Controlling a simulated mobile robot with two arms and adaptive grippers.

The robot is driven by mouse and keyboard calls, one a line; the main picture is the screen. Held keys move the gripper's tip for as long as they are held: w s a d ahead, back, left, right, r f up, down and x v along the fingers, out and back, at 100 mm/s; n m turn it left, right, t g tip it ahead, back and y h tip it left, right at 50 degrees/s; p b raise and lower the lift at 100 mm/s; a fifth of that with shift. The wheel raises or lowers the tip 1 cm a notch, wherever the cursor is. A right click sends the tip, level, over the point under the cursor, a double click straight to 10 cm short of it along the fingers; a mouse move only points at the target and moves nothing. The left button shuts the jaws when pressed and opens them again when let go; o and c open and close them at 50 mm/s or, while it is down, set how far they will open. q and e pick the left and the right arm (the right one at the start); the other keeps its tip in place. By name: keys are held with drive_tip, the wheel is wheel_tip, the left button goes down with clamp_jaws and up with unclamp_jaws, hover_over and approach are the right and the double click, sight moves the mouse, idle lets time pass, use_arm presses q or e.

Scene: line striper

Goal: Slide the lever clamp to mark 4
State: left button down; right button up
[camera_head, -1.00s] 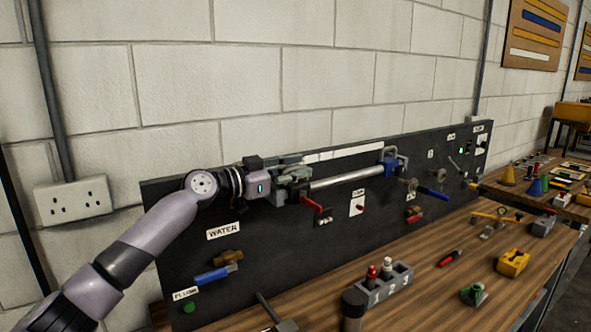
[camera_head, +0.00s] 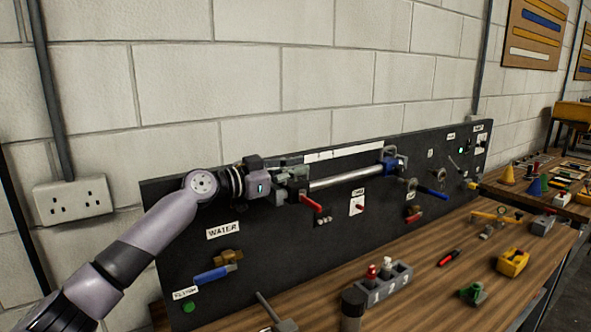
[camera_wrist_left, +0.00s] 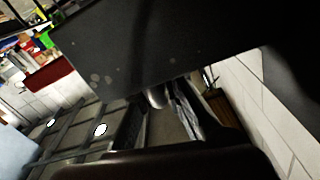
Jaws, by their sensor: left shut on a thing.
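A silver rail (camera_head: 346,179) runs along the dark panel, with a blue bracket-like piece (camera_head: 392,164) around its right end. A white strip (camera_head: 343,153) lies above it; its marks are too small to read. My left gripper (camera_head: 298,181) is at the rail's left end, shut on a part there that its fingers mostly hide. A red lever (camera_head: 312,203) hangs just below the fingers; I cannot tell whether it belongs to the held part. The left wrist view is mostly dark, with a shiny grey piece (camera_wrist_left: 186,112) near the middle. My right gripper is not in view.
Below the rail, the panel carries a blue-handled water valve (camera_head: 215,273) and other levers and labels. The wooden bench (camera_head: 400,290) holds a numbered grey block (camera_head: 388,284), a yellow block (camera_head: 512,262) and a green piece (camera_head: 473,293). Bare wall stands above the panel.

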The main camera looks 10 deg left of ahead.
use_arm(q)
drive_tip(key=shift+w+r, duration=0.1)
drive_tip(key=shift+w+d+b, duration=0.2)
drive_tip(key=shift+b, duration=0.15)
drive_tip(key=b+x, duration=0.1)
drive_tip(key=x, duration=0.2)
drive_tip(key=shift+w, duration=0.1)
drive_tip(key=shift+w+d, duration=0.25)
drive_tip(key=shift+d, duration=0.05)
drive_tip(key=shift+a, duration=0.1)
drive_tip(key=c, duration=1.7)
unclamp_jaws()
drive_tip(key=shift+s+a, duration=0.15)
drive_tip(key=shift+s, duration=0.05)
